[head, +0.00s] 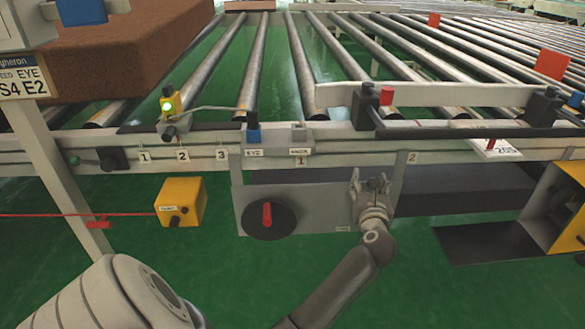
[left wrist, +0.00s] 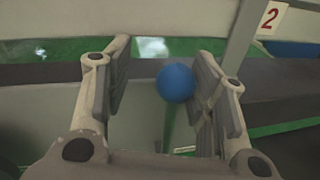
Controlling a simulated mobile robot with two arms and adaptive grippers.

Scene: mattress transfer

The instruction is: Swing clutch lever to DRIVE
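The clutch lever shows in the left wrist view as a blue ball knob (left wrist: 175,83) on a thin green shaft. My left gripper (left wrist: 162,75) is open, with one finger on each side of the knob. The knob is nearer the right finger; I cannot tell whether they touch. In the head view my left gripper (head: 371,182) is in front of the right end of a grey panel (head: 325,200) below the conveyor rail, and it hides the lever there. I cannot read a DRIVE mark. My right gripper is not in view.
A black disc with a red handle (head: 267,214) is on the panel's left part. A yellow box (head: 180,202) with a red cord stands to its left. The roller conveyor (head: 300,65) and its rail (head: 330,145) are above. Green floor is open below.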

